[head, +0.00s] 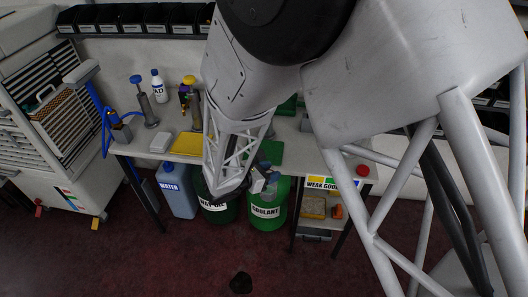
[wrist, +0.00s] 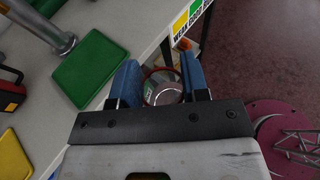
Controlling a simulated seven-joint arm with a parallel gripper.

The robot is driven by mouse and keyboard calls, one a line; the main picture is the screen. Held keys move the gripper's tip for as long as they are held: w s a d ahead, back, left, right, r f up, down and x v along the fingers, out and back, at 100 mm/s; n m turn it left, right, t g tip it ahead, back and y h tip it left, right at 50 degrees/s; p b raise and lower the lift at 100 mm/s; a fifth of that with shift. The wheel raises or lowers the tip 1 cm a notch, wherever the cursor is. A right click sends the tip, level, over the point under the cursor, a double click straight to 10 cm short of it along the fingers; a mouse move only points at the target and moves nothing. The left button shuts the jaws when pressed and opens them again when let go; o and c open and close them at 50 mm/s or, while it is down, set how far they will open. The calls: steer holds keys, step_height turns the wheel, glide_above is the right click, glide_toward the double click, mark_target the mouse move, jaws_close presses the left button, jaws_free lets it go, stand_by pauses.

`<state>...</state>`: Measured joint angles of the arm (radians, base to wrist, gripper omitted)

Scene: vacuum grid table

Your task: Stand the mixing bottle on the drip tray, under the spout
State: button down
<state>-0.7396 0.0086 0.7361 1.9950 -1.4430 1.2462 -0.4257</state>
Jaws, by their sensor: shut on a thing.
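My gripper (wrist: 158,85) has blue fingers and is shut on a round thing with a red rim and grey middle, which looks like the mixing bottle (wrist: 165,94). In the head view my gripper (head: 258,185) is in front of the bench edge, partly hidden by my arm. A green tray (wrist: 88,72) lies on the bench, left of the gripper in the wrist view, with a metal post (wrist: 60,40) at its far end. A yellow tray (head: 188,143) lies farther left in the head view. I cannot tell which tray is the drip tray; no spout opening shows clearly.
Blue-topped (head: 137,80) and yellow-topped (head: 189,80) pumps and a white bottle (head: 158,86) stand on the bench. Below are a blue water can (head: 178,190) and a green coolant drum (head: 267,214). A red thing (wrist: 10,90) sits near the green tray.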

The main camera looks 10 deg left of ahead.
steer(key=w+a+r+n+t+y, duration=0.2)
steer(key=a+n+y, duration=0.4)
steer(key=a, duration=0.4)
steer(key=shift+r+t, duration=0.35)
steer(key=shift+t, duration=0.55)
steer(key=shift+w+d, duration=0.1)
steer(key=shift+w, duration=0.05)
steer(key=w+d, duration=0.4)
steer(key=w, duration=0.9)
steer(key=shift+w, duration=0.25)
steer(key=shift+d, duration=0.1)
steer(key=x, duration=0.3)
steer(key=shift+w+d+r, duration=0.2)
steer(key=shift+w, duration=0.25)
steer(key=c, duration=0.6)
jaws_free()
steer(key=shift+f, duration=0.1)
